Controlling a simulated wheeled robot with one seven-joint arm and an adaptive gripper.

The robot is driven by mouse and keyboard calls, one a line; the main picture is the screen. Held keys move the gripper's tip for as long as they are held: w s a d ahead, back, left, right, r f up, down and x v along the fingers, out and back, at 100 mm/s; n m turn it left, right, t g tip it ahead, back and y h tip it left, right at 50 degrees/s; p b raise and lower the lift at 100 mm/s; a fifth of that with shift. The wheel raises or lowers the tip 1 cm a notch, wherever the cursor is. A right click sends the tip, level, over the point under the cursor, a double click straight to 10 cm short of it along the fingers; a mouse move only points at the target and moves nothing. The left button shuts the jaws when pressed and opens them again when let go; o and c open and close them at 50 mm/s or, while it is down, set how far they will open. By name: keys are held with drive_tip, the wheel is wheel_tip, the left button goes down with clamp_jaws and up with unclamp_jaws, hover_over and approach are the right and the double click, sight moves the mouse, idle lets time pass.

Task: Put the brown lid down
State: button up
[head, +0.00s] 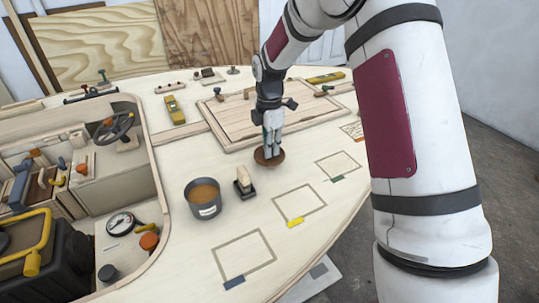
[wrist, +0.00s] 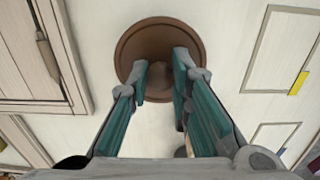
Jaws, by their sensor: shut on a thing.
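The brown lid (head: 269,157) is a round disc at or just above the pale plywood deck, in the middle of the head view. In the wrist view the lid (wrist: 130,47) shows as a brown disc with a raised rim. My gripper (head: 271,148) points down over it. In the wrist view the fingers of my gripper (wrist: 162,82) are closed on the knob at the lid's middle, which they partly hide. I cannot tell whether the lid touches the deck.
A grey pot with brown contents (head: 203,197) stands to the lower left, with a small block-like tool (head: 244,182) beside it. Taped outlines (head: 299,202) mark bare deck to the right. A framed hatch panel (head: 225,115) lies behind. An open cockpit (head: 110,185) is at left.

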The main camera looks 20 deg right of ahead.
drive_tip(key=shift+s+f, duration=0.15)
drive_tip(key=shift+f, duration=1.45)
drive_tip(key=shift+f, duration=0.1)
drive_tip(key=shift+f, duration=0.1)
drive_tip(key=o, duration=0.7)
